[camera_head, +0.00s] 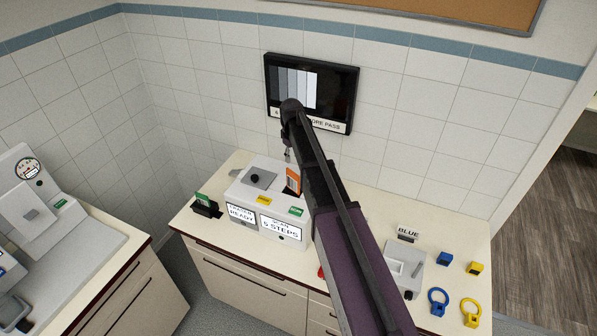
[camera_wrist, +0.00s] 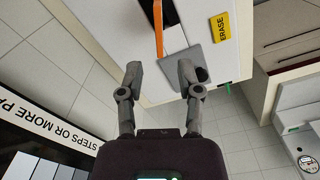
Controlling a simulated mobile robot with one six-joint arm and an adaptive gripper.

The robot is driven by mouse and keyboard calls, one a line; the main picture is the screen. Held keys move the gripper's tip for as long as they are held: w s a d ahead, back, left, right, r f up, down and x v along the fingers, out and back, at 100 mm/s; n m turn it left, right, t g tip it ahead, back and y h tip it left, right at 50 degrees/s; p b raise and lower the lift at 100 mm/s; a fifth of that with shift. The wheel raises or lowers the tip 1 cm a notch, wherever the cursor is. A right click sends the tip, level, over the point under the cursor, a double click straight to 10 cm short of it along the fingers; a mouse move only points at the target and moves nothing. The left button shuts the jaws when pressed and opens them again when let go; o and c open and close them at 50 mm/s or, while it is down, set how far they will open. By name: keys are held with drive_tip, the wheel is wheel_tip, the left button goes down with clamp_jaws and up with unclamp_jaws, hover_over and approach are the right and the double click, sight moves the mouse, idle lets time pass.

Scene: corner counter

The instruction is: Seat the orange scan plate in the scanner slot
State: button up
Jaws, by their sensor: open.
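The orange scan plate (camera_head: 293,180) stands upright at the right part of the top of the white scanner (camera_head: 248,196), with a pale label on its face. In the wrist view the plate (camera_wrist: 158,28) shows as a thin orange strip beside a dark gap in the scanner top. I cannot tell how deep it sits. My gripper (camera_wrist: 160,70) is open and empty, with its fingers apart, short of the plate. In the head view my gripper (camera_head: 289,152) is above the plate, partly hidden by my arm.
A grey lid (camera_head: 262,175) with a black knob is on the scanner top. A green card (camera_head: 203,199) stands in a black holder to the left. A wall monitor (camera_head: 338,90) hangs behind my arm. A blue ring (camera_head: 437,303) and yellow ring (camera_head: 471,311) lie at the right.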

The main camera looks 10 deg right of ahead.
drive_tip(key=s+m, duration=0.6)
drive_tip(key=s, duration=2.3)
drive_tip(key=shift+d, duration=0.25)
wheel_tip(320, 180, down, 25)
drive_tip(key=b, duration=2.5)
drive_tip(key=shift+a+r, duration=0.1)
